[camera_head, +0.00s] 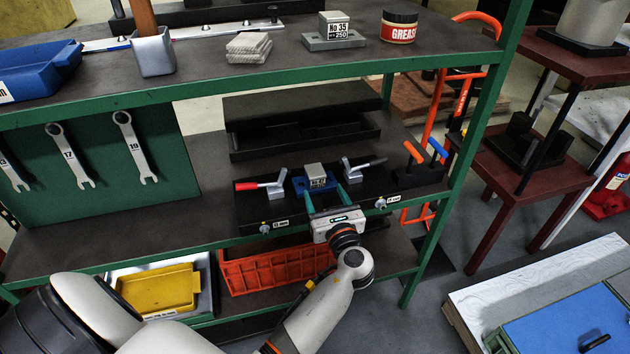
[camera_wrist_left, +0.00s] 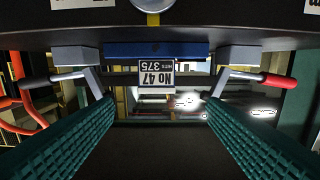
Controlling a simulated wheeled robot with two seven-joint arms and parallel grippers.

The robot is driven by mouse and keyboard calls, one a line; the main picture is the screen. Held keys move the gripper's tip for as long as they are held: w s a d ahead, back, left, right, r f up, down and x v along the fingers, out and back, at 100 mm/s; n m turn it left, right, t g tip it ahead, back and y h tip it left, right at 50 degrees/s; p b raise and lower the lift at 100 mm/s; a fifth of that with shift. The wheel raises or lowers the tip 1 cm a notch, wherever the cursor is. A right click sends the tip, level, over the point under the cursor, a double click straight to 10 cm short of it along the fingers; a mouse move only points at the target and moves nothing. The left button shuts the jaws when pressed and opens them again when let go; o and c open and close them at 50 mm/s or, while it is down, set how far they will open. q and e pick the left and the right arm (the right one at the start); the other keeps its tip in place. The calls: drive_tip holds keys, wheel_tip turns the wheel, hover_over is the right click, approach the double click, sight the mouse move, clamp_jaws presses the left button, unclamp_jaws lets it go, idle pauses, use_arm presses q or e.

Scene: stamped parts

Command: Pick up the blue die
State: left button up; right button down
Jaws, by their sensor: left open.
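The blue die (camera_head: 318,184) has a blue base and a grey top block with a white "No 47" label. It sits on a black fixture on the middle shelf, between two toggle clamps. In the left wrist view the blue die (camera_wrist_left: 155,48) appears upside down, centred ahead of the fingers. My left gripper (camera_head: 323,191) is open, with its green fingers pointing at the die from the front. In the wrist view the left gripper (camera_wrist_left: 157,104) has nothing between its fingers. I cannot tell whether the fingertips reach alongside the die. My right gripper is not in view.
A red-handled clamp (camera_head: 262,186) stands left of the die and a black-handled clamp (camera_head: 360,167) right. A black holder (camera_head: 418,176) with orange and blue handles is further right. An orange crate (camera_head: 272,268) is below.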

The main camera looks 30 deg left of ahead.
sight(319, 177)
use_arm(q)
drive_tip(key=x, duration=1)
drive_tip(key=shift+w+d+f, duration=0.15)
drive_tip(key=shift+w+d, duration=0.05)
clamp_jaws()
